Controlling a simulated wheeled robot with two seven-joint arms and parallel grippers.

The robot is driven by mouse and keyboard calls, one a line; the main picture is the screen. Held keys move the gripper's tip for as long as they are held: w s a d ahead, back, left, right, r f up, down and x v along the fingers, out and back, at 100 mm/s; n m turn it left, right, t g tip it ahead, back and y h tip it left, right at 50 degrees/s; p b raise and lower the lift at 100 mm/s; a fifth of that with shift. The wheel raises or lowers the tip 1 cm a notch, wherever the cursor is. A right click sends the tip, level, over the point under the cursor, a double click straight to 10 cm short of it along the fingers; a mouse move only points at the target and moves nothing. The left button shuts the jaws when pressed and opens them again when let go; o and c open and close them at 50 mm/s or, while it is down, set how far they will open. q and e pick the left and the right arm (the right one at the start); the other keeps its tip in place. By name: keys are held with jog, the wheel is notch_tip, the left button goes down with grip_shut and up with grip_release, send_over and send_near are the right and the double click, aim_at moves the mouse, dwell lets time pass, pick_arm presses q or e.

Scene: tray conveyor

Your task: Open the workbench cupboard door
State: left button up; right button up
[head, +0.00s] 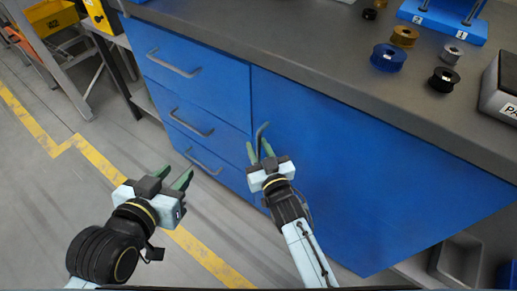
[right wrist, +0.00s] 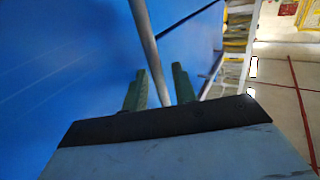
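The blue cupboard door (head: 360,180) fills the right of the workbench front in the head view and looks closed. Its grey upright handle (head: 261,132) is near the door's left edge. My right gripper (head: 260,152) is at the handle with its green fingers apart. In the right wrist view the handle bar (right wrist: 148,45) runs down between the two fingers (right wrist: 162,90), with a gap visible on each side; its lower end is hidden behind the gripper body. My left gripper (head: 172,176) is open and empty, over the floor in front of the drawers.
Blue drawers (head: 190,120) with bar handles stand left of the door. The grey worktop (head: 330,50) carries several spools, a blue stand (head: 445,20) and a labelled box (head: 500,88). A grey bin (head: 458,258) sits low at right. Floor in front is clear, with yellow lines.

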jog(key=shift+w, duration=0.1)
grip_shut()
dwell(0.4)
